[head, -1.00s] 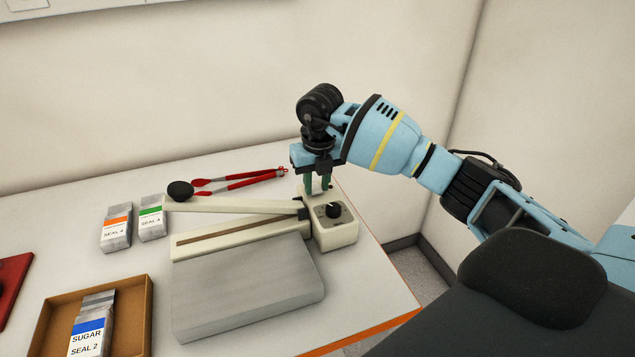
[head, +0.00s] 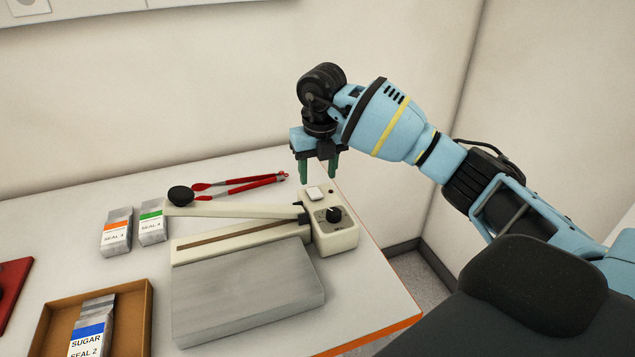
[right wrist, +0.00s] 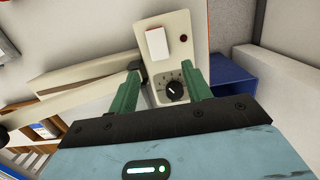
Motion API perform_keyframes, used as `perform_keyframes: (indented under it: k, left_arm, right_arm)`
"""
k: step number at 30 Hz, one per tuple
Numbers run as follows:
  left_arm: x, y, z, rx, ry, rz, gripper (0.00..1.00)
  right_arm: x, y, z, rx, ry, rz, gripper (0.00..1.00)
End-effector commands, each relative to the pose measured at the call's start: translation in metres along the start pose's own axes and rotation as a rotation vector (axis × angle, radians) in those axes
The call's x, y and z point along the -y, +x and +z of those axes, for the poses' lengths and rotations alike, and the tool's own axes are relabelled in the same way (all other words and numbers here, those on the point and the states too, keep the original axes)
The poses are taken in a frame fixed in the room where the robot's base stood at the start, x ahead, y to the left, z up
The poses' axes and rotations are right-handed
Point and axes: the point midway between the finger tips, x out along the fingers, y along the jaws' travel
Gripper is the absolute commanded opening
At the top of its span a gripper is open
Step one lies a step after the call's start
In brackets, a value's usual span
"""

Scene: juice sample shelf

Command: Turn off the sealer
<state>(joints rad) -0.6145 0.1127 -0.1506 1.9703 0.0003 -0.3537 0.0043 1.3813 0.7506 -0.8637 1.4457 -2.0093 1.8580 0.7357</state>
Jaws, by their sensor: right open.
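The sealer (head: 245,240) is a cream device with a long lever arm, a black-knobbed end and a control box (head: 335,240) at its right. On the box are a white switch (head: 315,194), a black dial (head: 333,214) and a small dark indicator. In the right wrist view the white switch (right wrist: 157,43), the dial (right wrist: 175,90) and a dark red indicator (right wrist: 183,38) show clearly. My right gripper (head: 318,172) is open and empty. Its green fingers point down, above and behind the box, apart from the switch. My left gripper is not in view.
Red tongs (head: 240,185) lie behind the sealer. Two pouches, orange-labelled (head: 116,232) and green-labelled (head: 152,222), stand left of it. A brown tray (head: 60,318) holds a blue-labelled sugar pouch (head: 92,330). The table's orange edge (head: 372,335) is close at the right.

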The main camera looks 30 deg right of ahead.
Motion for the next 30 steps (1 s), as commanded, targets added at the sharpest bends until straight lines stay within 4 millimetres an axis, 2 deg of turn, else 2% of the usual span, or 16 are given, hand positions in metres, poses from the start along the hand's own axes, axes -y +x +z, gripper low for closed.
perform_keyframes:
  k: [3, 9, 30]
  left_arm:
    - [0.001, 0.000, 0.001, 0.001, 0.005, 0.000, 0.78]
    - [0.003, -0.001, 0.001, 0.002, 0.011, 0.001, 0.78]
    - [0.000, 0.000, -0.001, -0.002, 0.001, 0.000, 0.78]
  right_arm:
    - [0.000, -0.016, 0.000, 0.001, -0.001, 0.001, 0.49]
    - [0.000, -0.028, 0.000, -0.001, -0.001, 0.000, 0.49]
    - [0.000, -0.028, 0.000, -0.002, -0.001, 0.000, 0.49]
